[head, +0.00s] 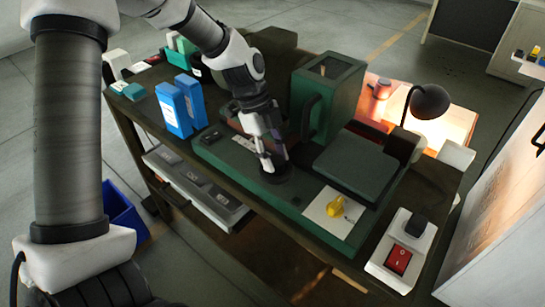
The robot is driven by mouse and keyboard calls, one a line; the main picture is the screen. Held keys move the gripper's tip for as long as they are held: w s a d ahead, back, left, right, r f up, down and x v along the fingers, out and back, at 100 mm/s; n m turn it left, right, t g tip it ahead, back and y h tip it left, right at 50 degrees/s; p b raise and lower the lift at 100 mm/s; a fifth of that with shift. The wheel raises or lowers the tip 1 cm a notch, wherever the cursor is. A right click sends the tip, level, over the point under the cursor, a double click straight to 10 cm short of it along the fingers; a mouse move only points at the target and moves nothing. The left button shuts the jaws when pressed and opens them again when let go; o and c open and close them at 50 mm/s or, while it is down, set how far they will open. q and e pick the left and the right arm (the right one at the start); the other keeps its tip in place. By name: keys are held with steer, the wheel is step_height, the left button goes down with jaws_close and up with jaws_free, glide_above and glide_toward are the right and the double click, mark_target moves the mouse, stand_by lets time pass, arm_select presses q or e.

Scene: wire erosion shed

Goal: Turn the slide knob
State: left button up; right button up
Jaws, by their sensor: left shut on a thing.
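My left gripper (270,163) points down onto the green machine on the bench and is shut on a dark round knob (274,178) low on the machine's top, apparently the slide knob. The fingers hide much of the knob, so its angle cannot be told. The green machine base (225,158) runs along the bench under it. My right gripper is not in view.
A tall green housing (335,85) stands close behind the gripper. Blue boxes (178,110) stand to its left. A red switch box (398,260) is at the right front corner, and a black lamp (430,101) stands behind. A blue bin (118,210) is on the floor.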

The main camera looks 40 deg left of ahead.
arm_select(q)
steer(key=shift+m+g, duration=0.3)
steer(key=shift+m, duration=0.4)
steer(key=shift+f, duration=0.1)
steer(key=shift+d, duration=0.1)
steer(key=o, duration=1.1)
steer(key=shift+o, duration=0.2)
steer(key=shift+d, duration=0.2)
steer(key=v, duration=1.2)
steer(key=shift+w+d, duration=0.1)
steer(key=shift+w, duration=0.05)
